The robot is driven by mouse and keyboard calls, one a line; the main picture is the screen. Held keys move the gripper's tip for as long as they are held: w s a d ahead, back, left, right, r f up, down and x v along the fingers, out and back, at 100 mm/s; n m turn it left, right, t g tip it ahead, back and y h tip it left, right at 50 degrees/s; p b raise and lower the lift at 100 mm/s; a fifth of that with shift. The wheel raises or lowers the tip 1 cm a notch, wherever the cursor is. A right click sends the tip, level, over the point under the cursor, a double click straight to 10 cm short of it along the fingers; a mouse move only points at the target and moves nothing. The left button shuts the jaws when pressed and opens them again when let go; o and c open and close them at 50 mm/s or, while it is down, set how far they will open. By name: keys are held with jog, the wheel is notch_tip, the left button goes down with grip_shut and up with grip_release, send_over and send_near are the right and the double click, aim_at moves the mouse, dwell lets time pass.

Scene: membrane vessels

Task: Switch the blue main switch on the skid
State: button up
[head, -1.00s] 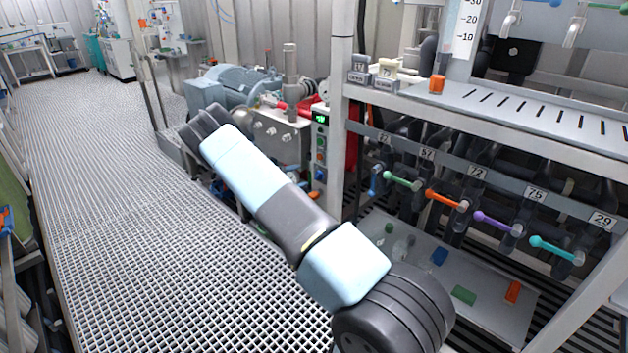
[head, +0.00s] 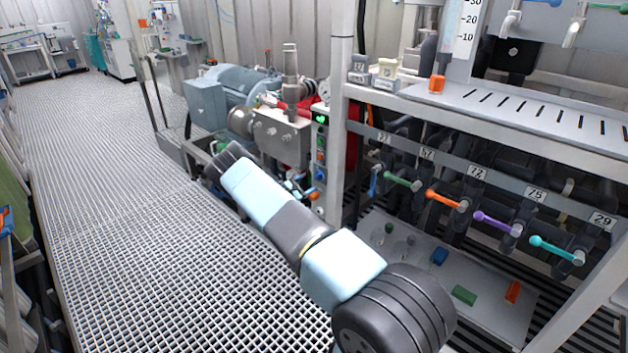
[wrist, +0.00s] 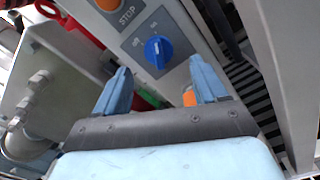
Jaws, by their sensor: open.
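The blue main switch (wrist: 158,51) is a round knob with a ridge on a grey panel plate in the wrist view, just beyond and between my fingers. It also shows in the head view as a small blue knob (head: 319,174) low on the narrow control panel of the skid (head: 283,132). My gripper (wrist: 162,88) is open and empty, its two blue fingers pointing at the panel. The fingertips look apart from the knob. In the head view my gripper is mostly hidden behind my own arm.
An orange STOP button (wrist: 108,4) sits beside the switch on the panel. A white frame post (head: 336,130) stands just right of the panel. Coloured valve handles (head: 445,199) line the rack at right. The grating floor (head: 130,200) at left is clear.

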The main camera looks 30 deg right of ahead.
aim_at(317, 177)
jog(key=shift+x, duration=3.15)
jog(key=shift+c, duration=0.2)
